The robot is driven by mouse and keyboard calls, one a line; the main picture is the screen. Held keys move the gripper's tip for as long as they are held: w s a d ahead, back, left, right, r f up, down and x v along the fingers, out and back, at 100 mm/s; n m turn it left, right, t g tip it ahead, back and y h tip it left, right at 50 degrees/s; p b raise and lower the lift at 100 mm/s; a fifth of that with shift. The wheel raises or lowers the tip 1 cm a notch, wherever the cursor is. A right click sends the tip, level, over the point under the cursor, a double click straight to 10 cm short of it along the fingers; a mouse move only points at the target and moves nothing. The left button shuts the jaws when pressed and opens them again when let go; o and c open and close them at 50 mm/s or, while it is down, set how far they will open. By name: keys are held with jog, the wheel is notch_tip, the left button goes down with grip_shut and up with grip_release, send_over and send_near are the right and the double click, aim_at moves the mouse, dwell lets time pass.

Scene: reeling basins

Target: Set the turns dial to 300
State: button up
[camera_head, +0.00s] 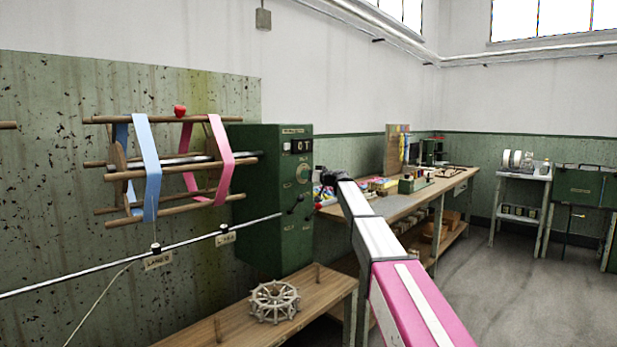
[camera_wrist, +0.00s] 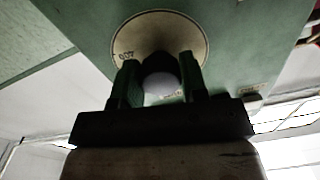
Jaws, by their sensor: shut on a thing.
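The turns dial is a round cream plate (camera_wrist: 130,37) on a green panel in the wrist view, with the mark 400 legible at its left. My gripper (camera_wrist: 160,72) is shut on its dark knob (camera_wrist: 160,62), one finger on each side. The knob's pointer and the number it stands at cannot be made out. In the head view, my gripper (camera_head: 327,178) reaches the front of the green machine box (camera_head: 274,215). A pale round dial (camera_head: 303,173) shows there, under a small counter window (camera_head: 300,146).
Black levers (camera_head: 297,205) stick out of the box below my gripper. A reel (camera_head: 170,208) with blue and pink skeins is at the left. A spoked wheel (camera_head: 274,301) lies on the low wooden bench (camera_head: 235,318). A cluttered workbench (camera_head: 395,201) stands behind my arm. Floor at right is clear.

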jog(key=shift+m, duration=0.3)
jog(key=m, duration=0.5)
jog(key=shift+s+m, duration=0.1)
jog(key=shift+m, duration=0.3)
jog(key=m, duration=0.5)
jog(key=shift+m, duration=0.3)
jog(key=o, duration=0.9)
jog(key=shift+s+d, duration=0.1)
jog(key=v, duration=1)
jog(key=shift+s+d+f, duration=0.1)
jog(key=shift+s+d, duration=0.05)
jog(key=shift+s, duration=0.1)
